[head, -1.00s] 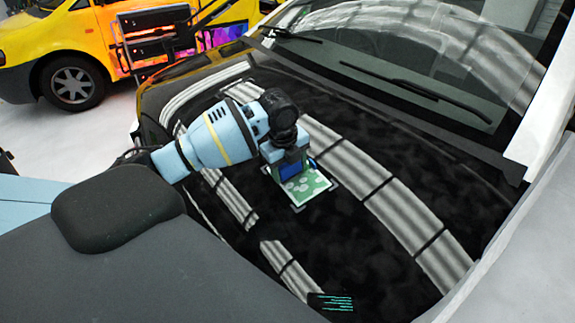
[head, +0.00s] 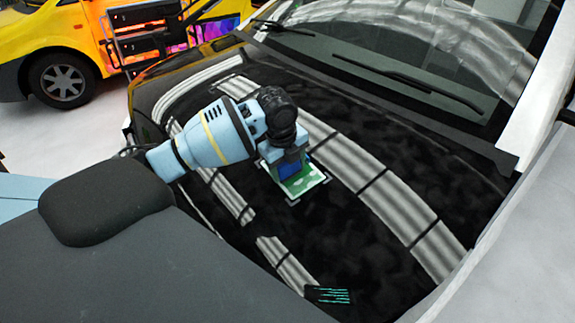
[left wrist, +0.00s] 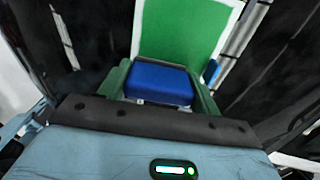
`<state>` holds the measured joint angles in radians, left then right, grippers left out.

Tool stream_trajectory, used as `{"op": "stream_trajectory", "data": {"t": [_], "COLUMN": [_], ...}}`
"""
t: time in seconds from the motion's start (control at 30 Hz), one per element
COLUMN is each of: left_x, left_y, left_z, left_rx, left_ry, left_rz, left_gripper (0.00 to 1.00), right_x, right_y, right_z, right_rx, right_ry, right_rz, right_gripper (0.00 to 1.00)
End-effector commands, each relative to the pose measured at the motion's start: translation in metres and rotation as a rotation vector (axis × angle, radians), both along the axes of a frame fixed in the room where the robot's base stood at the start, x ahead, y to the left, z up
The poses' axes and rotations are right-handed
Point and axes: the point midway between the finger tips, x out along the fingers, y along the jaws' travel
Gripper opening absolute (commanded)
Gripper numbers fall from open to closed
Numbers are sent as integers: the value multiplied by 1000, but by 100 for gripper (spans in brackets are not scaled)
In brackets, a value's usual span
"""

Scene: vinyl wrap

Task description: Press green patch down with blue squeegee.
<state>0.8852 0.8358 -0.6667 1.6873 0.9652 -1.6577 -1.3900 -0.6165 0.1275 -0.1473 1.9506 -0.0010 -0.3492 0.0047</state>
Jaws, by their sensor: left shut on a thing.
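The green patch (head: 306,180) has a pale border and lies on the glossy black car hood. My left gripper (head: 288,164) is over the patch and hides part of it. It is shut on the blue squeegee (head: 290,170), little of which shows in the head view. In the left wrist view, the blue squeegee (left wrist: 160,82) sits between the green-sided fingers, and the green patch (left wrist: 180,30) spreads out beyond it. I cannot tell whether the squeegee's edge touches the patch. My right gripper is not in view.
The black hood (head: 370,255) has pale reflected stripes and a small teal-lined mark (head: 328,295) near its front. The windshield and wipers (head: 405,82) are at the back. A yellow van (head: 50,50) and a dark rack (head: 145,35) stand at the upper left.

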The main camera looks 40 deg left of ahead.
Motion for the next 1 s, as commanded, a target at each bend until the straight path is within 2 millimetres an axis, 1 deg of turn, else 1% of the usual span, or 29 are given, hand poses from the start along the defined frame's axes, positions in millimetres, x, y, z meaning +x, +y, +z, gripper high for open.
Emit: {"op": "stream_trajectory", "data": {"t": [0.17, 0.43, 0.83, 1.0], "left_x": [-2, -7, -8, -10], "left_y": [-5, -19, -21, -27], "left_z": [-2, -3, -3, -4], "left_rx": [0, 1, 0, -1], "left_ry": [3, 3, 3, 3], "left_rz": [-1, -1, 0, -2], "left_gripper": [45, 45, 45, 45], "right_x": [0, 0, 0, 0], "right_y": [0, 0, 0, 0], "right_z": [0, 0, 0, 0], "right_rx": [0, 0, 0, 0], "right_ry": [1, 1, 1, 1], "right_rz": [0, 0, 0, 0], "right_gripper": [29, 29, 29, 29]}}
